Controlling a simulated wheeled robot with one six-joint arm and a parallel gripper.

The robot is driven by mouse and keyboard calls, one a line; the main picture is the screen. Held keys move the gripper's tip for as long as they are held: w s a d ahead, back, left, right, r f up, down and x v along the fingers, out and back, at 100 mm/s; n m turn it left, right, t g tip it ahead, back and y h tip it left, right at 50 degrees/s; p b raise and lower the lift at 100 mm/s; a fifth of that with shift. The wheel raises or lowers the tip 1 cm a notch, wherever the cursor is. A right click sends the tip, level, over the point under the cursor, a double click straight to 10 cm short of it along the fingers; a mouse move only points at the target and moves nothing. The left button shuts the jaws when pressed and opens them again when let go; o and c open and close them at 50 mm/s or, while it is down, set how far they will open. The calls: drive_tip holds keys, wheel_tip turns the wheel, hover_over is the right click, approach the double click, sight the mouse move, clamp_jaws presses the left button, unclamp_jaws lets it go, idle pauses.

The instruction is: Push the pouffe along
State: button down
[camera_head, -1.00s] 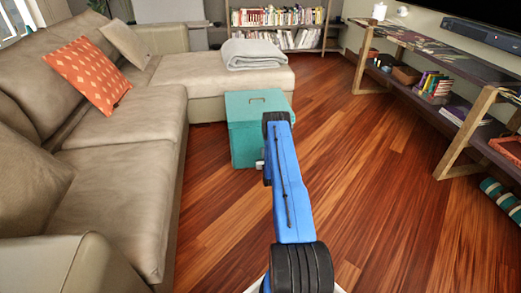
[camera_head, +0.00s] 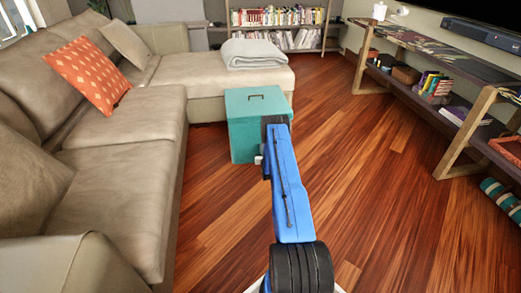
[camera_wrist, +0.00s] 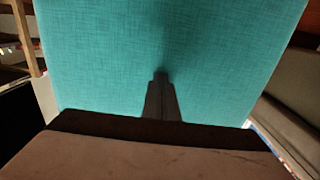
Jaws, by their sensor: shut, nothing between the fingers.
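The pouffe (camera_head: 243,130) is a teal fabric box with a dark handle on its top. It stands on the wooden floor in front of the sofa's chaise end. My blue arm reaches out to its near side and hides part of its right side in the head view. In the wrist view the pouffe's teal face (camera_wrist: 100,60) fills most of the picture. My gripper (camera_wrist: 162,74) is shut and empty, its fingertips at that face, seemingly touching it. The fingertips are hardly visible in the head view.
The beige sofa (camera_head: 120,165) runs along the left, its chaise (camera_head: 185,75) close behind the pouffe with a folded grey blanket (camera_head: 252,53). A low shelf unit (camera_head: 448,130) stands at the right. Wooden floor lies clear between pouffe and shelf.

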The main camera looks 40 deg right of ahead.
drive_tip(key=shift+x, duration=2.2)
drive_tip(key=s+a+r, duration=0.2)
drive_tip(key=s+a, duration=0.1)
drive_tip(key=s, duration=0.2)
drive_tip(key=shift+s, duration=0.15)
drive_tip(key=shift+a, duration=0.1)
